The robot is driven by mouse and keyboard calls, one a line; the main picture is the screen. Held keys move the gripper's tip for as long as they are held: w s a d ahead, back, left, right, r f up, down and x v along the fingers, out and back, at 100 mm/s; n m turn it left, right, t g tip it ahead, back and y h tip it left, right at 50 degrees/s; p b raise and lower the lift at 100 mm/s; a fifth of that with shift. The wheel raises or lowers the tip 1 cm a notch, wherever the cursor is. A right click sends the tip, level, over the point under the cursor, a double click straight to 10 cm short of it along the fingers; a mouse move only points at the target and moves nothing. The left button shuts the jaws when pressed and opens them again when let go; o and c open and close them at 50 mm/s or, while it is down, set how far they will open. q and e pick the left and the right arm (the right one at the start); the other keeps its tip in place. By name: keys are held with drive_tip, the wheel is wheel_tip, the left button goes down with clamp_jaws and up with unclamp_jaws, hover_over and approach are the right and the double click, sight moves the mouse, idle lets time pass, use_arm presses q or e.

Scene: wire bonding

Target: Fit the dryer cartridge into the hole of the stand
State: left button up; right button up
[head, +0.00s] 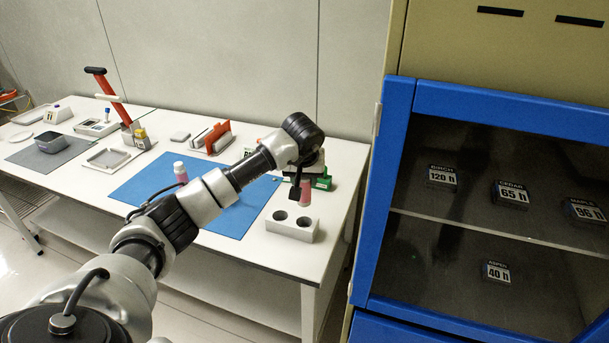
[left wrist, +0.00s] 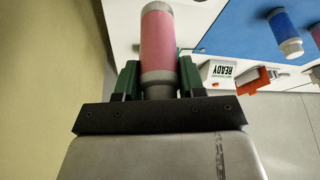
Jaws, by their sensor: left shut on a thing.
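My left gripper (head: 297,187) is shut on a pink dryer cartridge (head: 306,192) with grey ends. The cartridge is upright in the head view, above and behind the stand. In the left wrist view the held cartridge (left wrist: 157,45) sits between the green fingers (left wrist: 157,82). The stand (head: 289,234) is a white block with two dark round holes in its top, near the table's front right. Both holes look empty, and the cartridge is apart from them. My right gripper is not in view.
Another pink and white cartridge (head: 180,172) stands on the blue mat (head: 145,188). A blue-framed cabinet (head: 395,190) with hour-labelled blocks rises close on the right.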

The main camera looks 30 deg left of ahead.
sight(304, 194)
use_arm(q)
wheel_tip(304, 194, down, 3)
drive_tip(key=shift+r+b, duration=0.1)
drive_tip(key=shift+b, duration=0.7)
drive_tip(key=shift+f+b, duration=0.85)
drive_tip(key=shift+f, duration=0.6)
drive_tip(key=shift+f+b, duration=1.6)
drive_tip(key=shift+f, duration=0.9)
drive_tip(key=o, duration=1)
drive_tip(key=shift+o, duration=0.2)
drive_tip(key=shift+s, duration=0.1)
drive_tip(key=v, duration=1.1)
drive_tip(key=shift+f, duration=0.15)
